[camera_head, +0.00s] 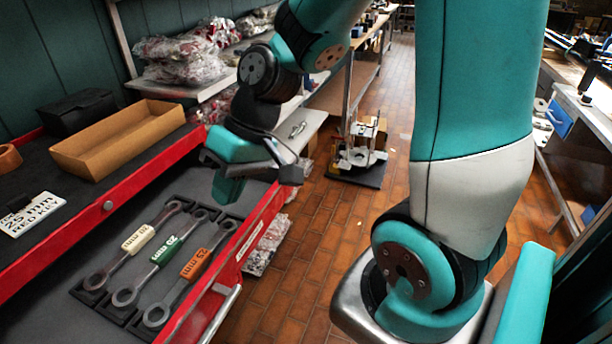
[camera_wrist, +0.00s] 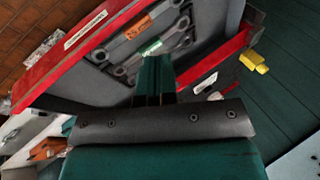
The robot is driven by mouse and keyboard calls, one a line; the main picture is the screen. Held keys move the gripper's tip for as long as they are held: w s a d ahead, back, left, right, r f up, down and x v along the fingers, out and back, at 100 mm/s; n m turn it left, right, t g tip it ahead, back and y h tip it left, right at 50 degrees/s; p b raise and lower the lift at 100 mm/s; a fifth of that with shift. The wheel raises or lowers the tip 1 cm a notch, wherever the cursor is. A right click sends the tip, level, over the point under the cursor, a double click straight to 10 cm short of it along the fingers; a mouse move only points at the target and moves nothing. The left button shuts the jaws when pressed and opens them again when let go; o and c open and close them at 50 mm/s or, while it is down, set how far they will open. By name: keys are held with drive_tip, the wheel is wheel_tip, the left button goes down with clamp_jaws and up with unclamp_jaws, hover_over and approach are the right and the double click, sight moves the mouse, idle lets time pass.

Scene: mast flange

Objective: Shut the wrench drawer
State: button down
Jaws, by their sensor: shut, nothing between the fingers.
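The red wrench drawer (camera_head: 236,254) is pulled out at the lower left of the head view. Inside it, three wrenches lie in a dark holder: one with a white label (camera_head: 139,239), one with a green label (camera_head: 167,249) and one with an orange label (camera_head: 196,264). My gripper (camera_head: 228,188) is shut and empty, above the far end of the drawer with its fingers pointing down. In the wrist view, the drawer's red front (camera_wrist: 75,55) runs along the upper left, and my shut fingers (camera_wrist: 154,75) hide part of the wrenches.
On the cabinet top (camera_head: 60,180) stand an open cardboard box (camera_head: 120,135), a black box (camera_head: 75,110) and a "25 mm red key" sign (camera_head: 33,214). A shelf with wrapped bundles (camera_head: 185,55) is behind. A small metal fixture (camera_head: 360,150) stands on the brick floor (camera_head: 310,215).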

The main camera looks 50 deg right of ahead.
drive_tip(key=w+d+f+m+t+p, duration=0.1)
drive_tip(key=w+d+f+m+t, duration=0.2)
drive_tip(key=d, duration=0.5)
drive_tip(key=w+d+f+m+t+p, duration=0.1)
drive_tip(key=d+f+m+p, duration=0.15)
drive_tip(key=d+m, duration=0.45)
drive_tip(key=s+d+f+m+t+h, duration=0.1)
drive_tip(key=s+d+f+m+t, duration=0.2)
drive_tip(key=d, duration=0.4)
drive_tip(key=s+d+f+m+h, duration=0.1)
drive_tip(key=s+d+f+m, duration=0.1)
drive_tip(key=d+f, duration=0.45)
drive_tip(key=w+a+f+p, duration=0.2)
drive_tip(key=w+f+p, duration=0.3)
drive_tip(key=w, duration=0.5)
drive_tip(key=shift+w+a, duration=0.25)
drive_tip(key=shift+w, duration=0.15)
drive_tip(key=shift+w, duration=0.1)
